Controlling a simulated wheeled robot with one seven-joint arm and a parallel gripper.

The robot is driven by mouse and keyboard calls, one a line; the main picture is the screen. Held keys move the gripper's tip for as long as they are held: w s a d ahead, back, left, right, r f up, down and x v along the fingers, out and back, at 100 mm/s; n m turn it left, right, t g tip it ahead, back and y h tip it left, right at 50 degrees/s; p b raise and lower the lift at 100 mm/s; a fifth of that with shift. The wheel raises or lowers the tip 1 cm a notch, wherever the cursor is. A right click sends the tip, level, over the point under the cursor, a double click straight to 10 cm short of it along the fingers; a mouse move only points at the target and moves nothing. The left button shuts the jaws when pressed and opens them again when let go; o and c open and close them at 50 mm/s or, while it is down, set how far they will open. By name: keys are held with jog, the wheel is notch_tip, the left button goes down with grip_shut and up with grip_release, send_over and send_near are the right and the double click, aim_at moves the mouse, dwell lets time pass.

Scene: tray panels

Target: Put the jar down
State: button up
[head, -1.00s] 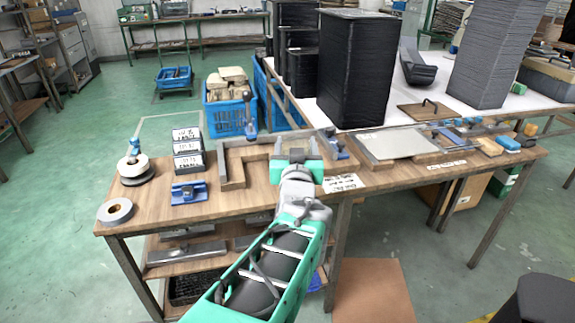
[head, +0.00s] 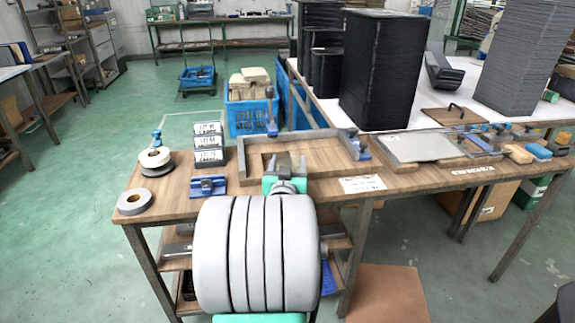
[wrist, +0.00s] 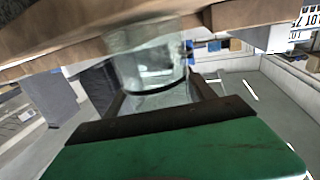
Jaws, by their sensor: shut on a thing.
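The jar (wrist: 148,58) is clear glass and shows in the wrist view between the two dark fingers of my gripper (head: 284,168), which is shut on it. In the head view my gripper is over the front part of the wooden table (head: 330,180), at the wooden frame. The jar is hard to make out there. In the wrist view the table's wooden edge runs across the top, close to the jar. I cannot tell whether the jar touches the table.
A wooden frame (head: 243,165) lies around the gripper's spot. Labelled boxes (head: 208,143), a blue clamp (head: 207,186) and tape rolls (head: 134,202) are to the left. A paper label (head: 362,184) and a grey plate (head: 420,146) are to the right.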

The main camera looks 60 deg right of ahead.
jog(key=shift+f, duration=0.15)
jog(key=o, duration=1.9)
jog(key=shift+c, duration=0.2)
